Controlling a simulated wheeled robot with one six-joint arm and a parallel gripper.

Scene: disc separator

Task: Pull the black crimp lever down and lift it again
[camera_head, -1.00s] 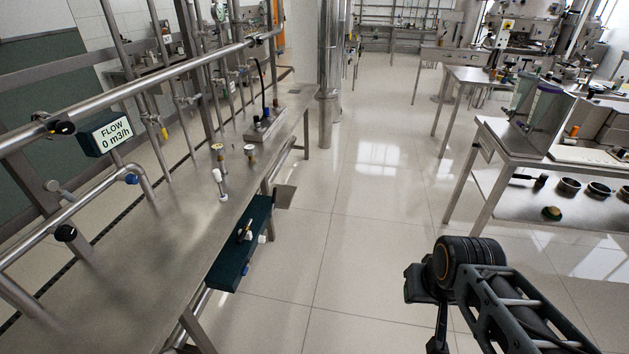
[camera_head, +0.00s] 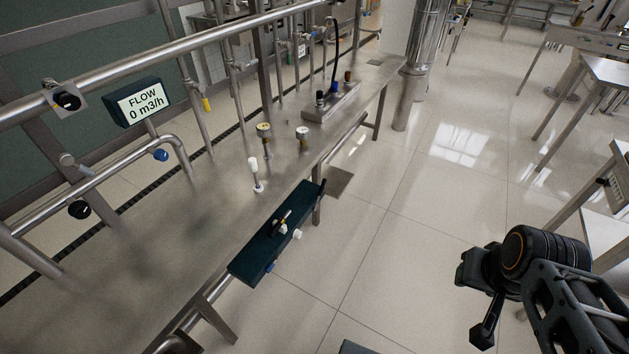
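A steel bench on the left carries several small fittings. A metal block (camera_head: 332,104) at its back holds short black, blue and brown-topped pieces, and a thin black curved line rises from it. A dark box (camera_head: 262,250) on the bench's front edge bears a small black-and-white lever-like part (camera_head: 282,222). I cannot tell which of these is the black crimp lever. My gripper (camera_head: 485,333) shows only in part, dark, at the lower right over the floor, well apart from the bench. Its finger opening cannot be made out, and I see nothing held.
A white-topped pin (camera_head: 256,173) and two round gauge-like fittings (camera_head: 264,131) stand on the bench. A flow display (camera_head: 138,102) reads 0 m3/h beside steel pipes. Tables (camera_head: 612,85) stand at the right. The tiled floor (camera_head: 400,240) between is clear.

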